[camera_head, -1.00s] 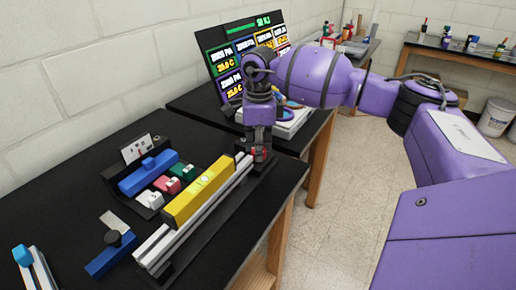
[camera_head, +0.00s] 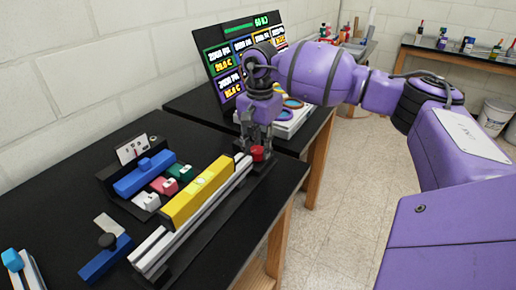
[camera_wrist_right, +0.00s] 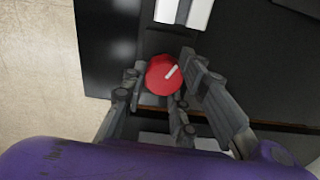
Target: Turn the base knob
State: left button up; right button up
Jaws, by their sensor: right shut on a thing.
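The base knob (camera_head: 258,154) is red and round. It sits at the far end of the pale extrusion rails (camera_head: 200,210) on the black bench. The knob's lower part is hidden. My left gripper is not in view.
A yellow level (camera_head: 200,190) lies along the rails. A black holder with a blue tool (camera_head: 145,176) and small coloured blocks stands left of it. A blue-handled square (camera_head: 105,258) lies nearer. A screen (camera_head: 245,55) stands on the bench behind.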

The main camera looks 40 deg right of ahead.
aim_at(261, 150)
jog(key=n, duration=0.5)
jog(key=shift+s+d+f+b, duration=0.15)
jog(key=shift+s+f+b, duration=0.05)
jog(key=shift+f+b, duration=0.2)
jog(key=shift+r+n, duration=0.1)
jog(key=shift+n, duration=0.2)
jog(key=shift+d, duration=0.1)
jog(key=o, duration=1)
jog(key=shift+d+r, duration=0.1)
jog(key=shift+r, duration=0.05)
jog(key=shift+w+r, duration=0.1)
jog(key=shift+r, duration=0.1)
jog(key=shift+r, duration=0.4)
notch_tip(261, 150, up, 11)
